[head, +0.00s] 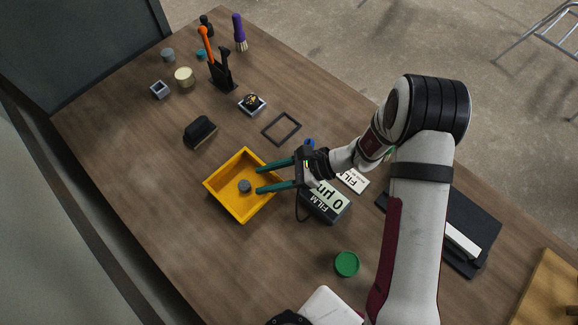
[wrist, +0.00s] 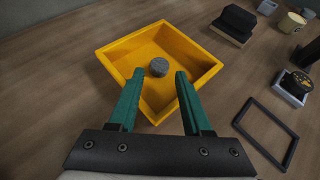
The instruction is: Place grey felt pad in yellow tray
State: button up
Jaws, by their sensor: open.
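The grey felt pad (head: 245,186) is a small round grey piece lying inside the yellow tray (head: 224,209), on its floor. In the wrist view the pad (wrist: 158,67) shows beyond my fingertips, in the tray (wrist: 195,50). My gripper (head: 258,179) has two teal fingers spread apart with nothing between them. Its fingertips reach over the tray's near side, and the pad is apart from both fingers. In the wrist view my gripper (wrist: 157,76) is open, with the pad roughly centred ahead of the gap.
A black brush-like block (head: 200,131) stands beyond the tray. A dark square frame (head: 282,128) lies to the right. A film box (head: 326,202) sits under my wrist, and a green round lid (head: 346,263) lies nearer. Small containers and a tool holder (head: 222,78) stand at the back.

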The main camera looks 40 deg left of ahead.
jog(key=v, duration=0.8)
jog(key=s+d+r+n+t+h, duration=0.1)
jog(key=d+r+n+t+h, duration=0.25)
jog(key=d+r, duration=1)
jog(key=s+d+r+t+h, duration=0.1)
jog(key=s+d+t, duration=0.1)
jog(key=d, duration=0.4)
jog(key=s+d+r+t+h, duration=0.1)
jog(key=s+d+t+h, duration=0.1)
jog(key=s+d, duration=0.3)
jog(key=shift+d+t, duration=0.45)
jog(key=shift+d, duration=0.75)
